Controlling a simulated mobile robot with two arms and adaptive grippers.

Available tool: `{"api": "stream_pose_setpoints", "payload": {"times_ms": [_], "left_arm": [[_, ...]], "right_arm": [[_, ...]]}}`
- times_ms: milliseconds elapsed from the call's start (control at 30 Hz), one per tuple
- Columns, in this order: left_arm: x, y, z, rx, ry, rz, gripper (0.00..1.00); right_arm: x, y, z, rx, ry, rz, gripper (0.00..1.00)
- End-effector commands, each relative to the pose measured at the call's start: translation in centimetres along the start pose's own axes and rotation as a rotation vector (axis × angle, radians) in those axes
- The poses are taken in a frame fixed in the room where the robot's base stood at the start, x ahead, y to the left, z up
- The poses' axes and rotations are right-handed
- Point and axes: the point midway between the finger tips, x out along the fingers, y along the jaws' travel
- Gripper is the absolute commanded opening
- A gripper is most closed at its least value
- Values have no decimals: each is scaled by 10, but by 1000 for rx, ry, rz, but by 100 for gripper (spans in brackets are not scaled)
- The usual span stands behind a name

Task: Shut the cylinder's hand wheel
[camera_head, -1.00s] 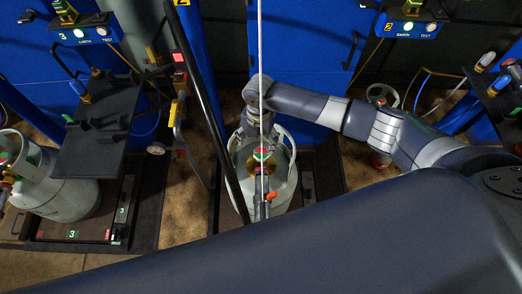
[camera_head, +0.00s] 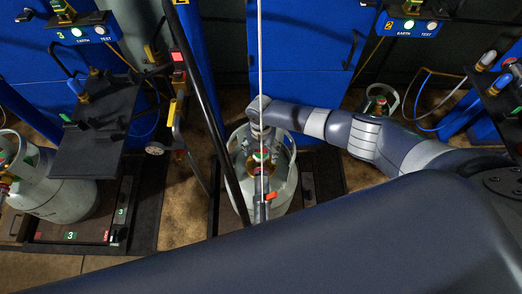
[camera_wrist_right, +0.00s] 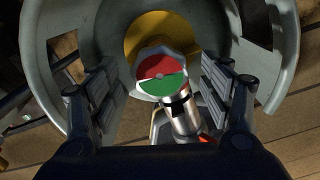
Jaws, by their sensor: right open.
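The gas cylinder (camera_head: 284,186) is grey and stands upright on a scale at the middle of the head view. Its hand wheel (camera_wrist_right: 163,76), with a red and green top, shows near the middle of the right wrist view. A metal connector (camera_wrist_right: 182,116) joins the valve just below the wheel in that view. My right gripper (camera_wrist_right: 164,92) is open, with one ridged finger on each side of the wheel. I cannot tell whether the fingers touch it. In the head view, my right wrist hides part of the cylinder top. My left gripper is not in view.
The cylinder's collar (camera_wrist_right: 283,60) curves around the valve. A thin pale hose (camera_head: 261,70) and a dark pole (camera_head: 197,100) run close to the cylinder. Another cylinder (camera_head: 58,190) stands at left beside a black tray (camera_head: 85,150). Blue cabinets (camera_head: 300,60) stand behind.

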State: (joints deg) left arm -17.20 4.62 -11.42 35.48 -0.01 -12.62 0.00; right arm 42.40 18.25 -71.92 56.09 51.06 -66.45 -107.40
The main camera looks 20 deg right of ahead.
Motion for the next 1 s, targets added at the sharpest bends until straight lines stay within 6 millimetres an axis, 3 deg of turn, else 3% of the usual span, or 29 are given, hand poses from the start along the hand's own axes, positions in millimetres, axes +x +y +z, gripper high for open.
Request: {"api": "stream_pose_setpoints", "payload": {"times_ms": [233, 433, 767, 1000], "left_arm": [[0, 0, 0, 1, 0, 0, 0], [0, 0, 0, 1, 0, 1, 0], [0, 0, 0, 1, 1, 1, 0], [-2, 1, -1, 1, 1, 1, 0]], "right_arm": [[1, 0, 0, -1, 0, 1, 72], [1, 0, 0, 0, 0, 0, 29], [1, 0, 0, 16, 0, 0, 28], [0, 0, -1, 119, 1, 1, 28]]}}
